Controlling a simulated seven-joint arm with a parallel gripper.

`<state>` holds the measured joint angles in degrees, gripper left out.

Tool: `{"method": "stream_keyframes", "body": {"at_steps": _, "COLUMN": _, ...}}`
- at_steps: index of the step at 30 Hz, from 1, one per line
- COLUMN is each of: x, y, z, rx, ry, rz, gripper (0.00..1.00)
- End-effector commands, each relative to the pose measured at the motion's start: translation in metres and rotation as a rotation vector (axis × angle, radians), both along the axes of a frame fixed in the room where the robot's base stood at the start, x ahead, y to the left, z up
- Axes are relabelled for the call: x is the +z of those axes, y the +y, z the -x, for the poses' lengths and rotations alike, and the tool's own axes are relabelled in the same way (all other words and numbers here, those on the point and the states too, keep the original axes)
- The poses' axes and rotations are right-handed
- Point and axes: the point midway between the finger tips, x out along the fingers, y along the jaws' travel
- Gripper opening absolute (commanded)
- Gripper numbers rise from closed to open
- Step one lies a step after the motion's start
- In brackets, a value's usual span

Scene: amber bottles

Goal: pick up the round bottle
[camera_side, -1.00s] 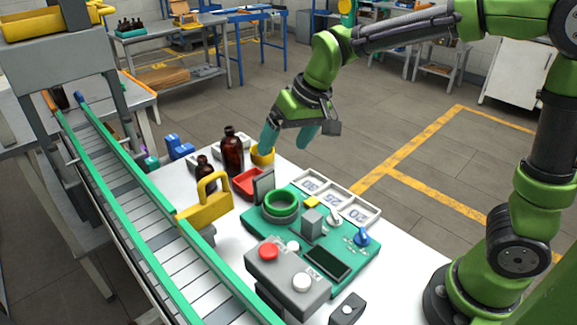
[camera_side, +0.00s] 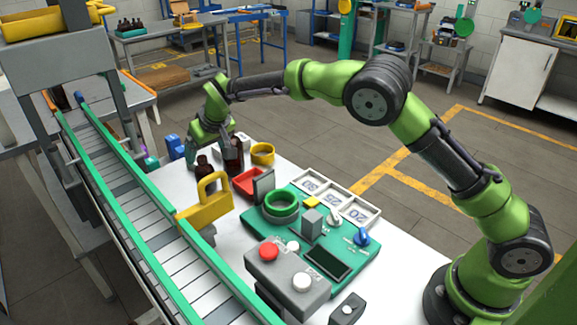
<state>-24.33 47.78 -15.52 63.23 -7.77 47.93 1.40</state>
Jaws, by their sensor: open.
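Two dark amber bottles stand close together on the white table beside the conveyor. The taller bottle (camera_side: 233,158) is on the right, and the shorter bottle (camera_side: 205,172) is on the left, partly behind the yellow handle. I cannot tell for sure from their outlines which one is the round bottle. My gripper (camera_side: 210,150) is open and low at the bottles' upper parts. One teal finger shows left of the bottles, and the other side overlaps the top of the taller bottle. Whether a finger touches glass is hidden.
A yellow ring-shaped cup (camera_side: 263,153) and a red tray (camera_side: 249,182) stand right of the bottles. A yellow handled block (camera_side: 208,208) is in front, blue blocks (camera_side: 175,146) behind left. The conveyor (camera_side: 150,224) runs along the left. A green control panel (camera_side: 318,232) fills the table's middle.

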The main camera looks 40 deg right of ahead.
Motion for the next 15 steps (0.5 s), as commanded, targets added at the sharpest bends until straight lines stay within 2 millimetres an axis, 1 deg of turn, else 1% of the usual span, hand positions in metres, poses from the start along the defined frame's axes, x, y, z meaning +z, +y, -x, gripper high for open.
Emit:
{"method": "stream_keyframes", "body": {"at_steps": 1, "x": -0.011, "y": 0.000, "z": -0.005, "rx": -0.001, "ry": 0.003, "rz": 0.001, "gripper": 0.88}}
{"method": "stream_keyframes", "body": {"at_steps": 3, "x": -0.020, "y": 0.000, "z": -0.011, "rx": -0.001, "ry": 0.002, "rz": 0.001, "gripper": 0.88}}
{"method": "stream_keyframes", "body": {"at_steps": 6, "x": -0.029, "y": 0.000, "z": -0.017, "rx": 0.000, "ry": 0.001, "rz": 0.000, "gripper": 0.88}}
{"method": "stream_keyframes", "body": {"at_steps": 11, "x": -0.037, "y": 0.000, "z": -0.021, "rx": 0.000, "ry": 0.001, "rz": -0.001, "gripper": 0.88}}
{"method": "stream_keyframes", "body": {"at_steps": 15, "x": -0.054, "y": -0.001, "z": -0.031, "rx": 0.000, "ry": 0.002, "rz": 0.000, "gripper": 0.88}}
